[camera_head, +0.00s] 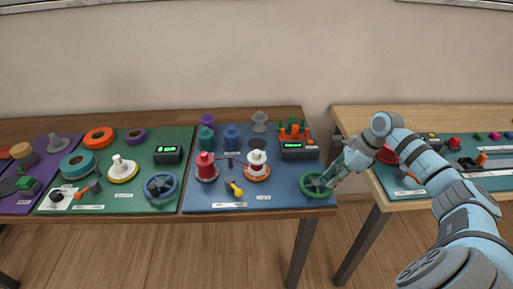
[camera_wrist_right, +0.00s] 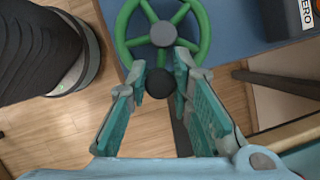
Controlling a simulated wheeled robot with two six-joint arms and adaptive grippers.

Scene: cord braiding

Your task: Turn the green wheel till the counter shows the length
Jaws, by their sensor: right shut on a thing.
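The green wheel (camera_head: 317,185) lies at the right front corner of the blue mat on the middle table. In the right wrist view the wheel (camera_wrist_right: 196,14) shows its spokes, grey hub and a dark crank knob (camera_wrist_right: 158,83) at its near rim. My right gripper (camera_head: 330,178) reaches down to the wheel from the right. Its fingers (camera_wrist_right: 162,82) are shut on the knob, one on each side. The counter (camera_head: 299,150) is a dark box behind the wheel, with a lit green display too small to read. My left gripper is not in view.
On the blue mat (camera_head: 270,200) stand a red spool (camera_head: 206,167), a white spool (camera_head: 257,165) and a yellow-handled tool (camera_head: 235,188). A green mat (camera_head: 115,203) to the left has a blue wheel (camera_head: 160,187). Another table (camera_head: 383,201) stands at right, past a gap.

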